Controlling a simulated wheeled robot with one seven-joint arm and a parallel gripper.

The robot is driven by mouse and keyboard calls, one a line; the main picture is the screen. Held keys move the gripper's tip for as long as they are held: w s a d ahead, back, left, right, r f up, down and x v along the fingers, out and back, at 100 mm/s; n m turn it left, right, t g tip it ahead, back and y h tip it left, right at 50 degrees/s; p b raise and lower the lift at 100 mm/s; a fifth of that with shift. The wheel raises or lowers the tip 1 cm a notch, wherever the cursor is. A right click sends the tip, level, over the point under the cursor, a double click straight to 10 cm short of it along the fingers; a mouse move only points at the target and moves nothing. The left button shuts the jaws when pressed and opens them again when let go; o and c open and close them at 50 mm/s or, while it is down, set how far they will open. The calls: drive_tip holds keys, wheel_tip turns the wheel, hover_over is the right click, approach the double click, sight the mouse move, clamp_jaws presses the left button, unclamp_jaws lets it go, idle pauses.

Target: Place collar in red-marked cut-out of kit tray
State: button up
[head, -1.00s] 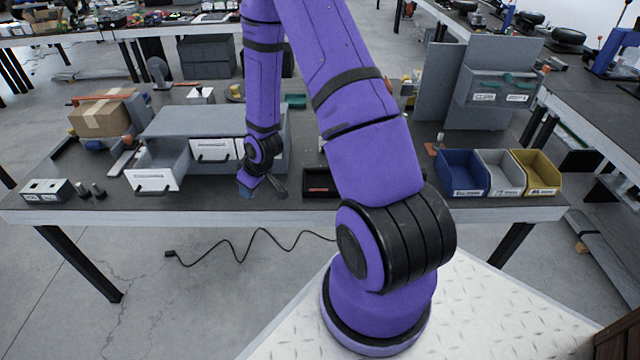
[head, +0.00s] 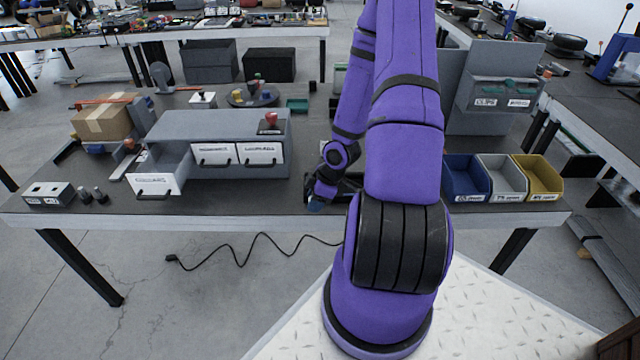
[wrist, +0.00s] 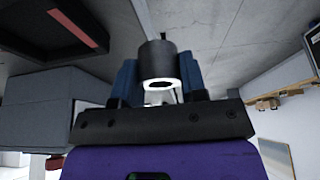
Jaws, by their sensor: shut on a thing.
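My gripper (head: 316,205) is low near the table's front edge, right of the drawer unit. In the wrist view its blue fingers (wrist: 158,82) are shut on the collar (wrist: 157,58), a dark grey ring with a bright-lit end and an open bore. The collar is held clear of any surface. The black kit tray (wrist: 30,32) with a red strip (wrist: 76,28) shows at the wrist view's upper left, apart from the collar. In the head view my gripper and arm hide much of the tray, and I cannot make out the collar.
A grey drawer unit (head: 210,125) stands left of my gripper, with its left drawer (head: 155,180) pulled out. A red button (head: 271,118) is on top. Blue, grey and yellow bins (head: 538,178) stand at the right. A cable (head: 245,250) lies on the floor.

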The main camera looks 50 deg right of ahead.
drive_tip(key=w+d, duration=0.2)
drive_tip(key=d, duration=0.1)
drive_tip(key=w+d+f, duration=0.1)
drive_tip(key=w+d, duration=0.2)
drive_tip(key=d, duration=0.1)
drive_tip(key=w+d, duration=0.2)
drive_tip(key=d, duration=0.2)
drive_tip(key=shift+w+f, duration=0.15)
drive_tip(key=shift+w, duration=0.15)
drive_tip(key=shift+f, duration=1.75)
drive_tip(key=o, duration=0.9)
drive_tip(key=shift+o, duration=0.2)
